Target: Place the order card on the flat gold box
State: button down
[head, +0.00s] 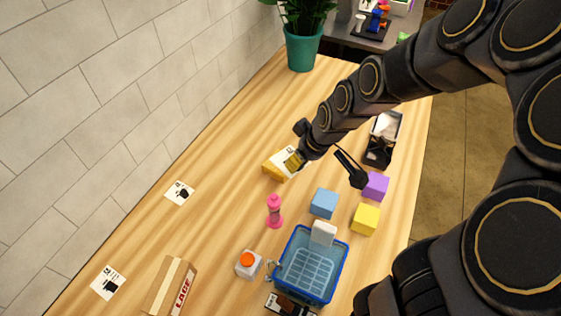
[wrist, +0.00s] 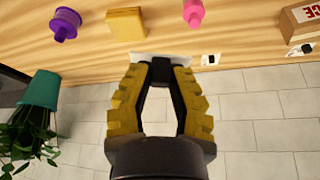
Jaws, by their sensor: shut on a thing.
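My gripper (head: 293,162) is shut on a white order card with dark print (head: 284,175). In the wrist view the card (wrist: 150,59) shows as a pale strip across the fingertips (wrist: 162,66). Whether the card touches the box is not clear.
A blue basket (head: 312,268), a pink bottle (head: 275,211), blue (head: 323,203), yellow (head: 366,218) and purple (head: 376,186) blocks stand nearby. Two printed cards (head: 179,193) (head: 108,283) lie by the tiled wall. A potted plant (head: 303,45) stands at the back.

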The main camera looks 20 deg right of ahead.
aim_at(302, 167)
notch_tip(302, 167, down, 4)
jog(key=shift+a+r, duration=0.1)
jog(key=shift+r, duration=0.05)
jog(key=shift+w+f, duration=0.15)
jog(key=shift+f, duration=0.05)
jog(key=w+d+f, duration=0.1)
jog(key=w+f, duration=0.2)
jog(key=w, duration=0.1)
jog(key=w+f, duration=0.3)
jog(key=w, duration=0.1)
jog(key=w+d+f, duration=0.1)
jog(key=w+f, duration=0.2)
jog(key=w, duration=0.2)
jog(key=shift+d+f, duration=0.15)
jog(key=shift+d, duration=0.2)
jog(key=shift+w+f, duration=0.1)
jog(key=shift+f, duration=0.15)
jog(key=shift+d+f, duration=0.1)
jog(key=shift+f, duration=1.45)
jog(key=shift+f, duration=0.15)
jog(key=c, duration=1.1)
grip_release()
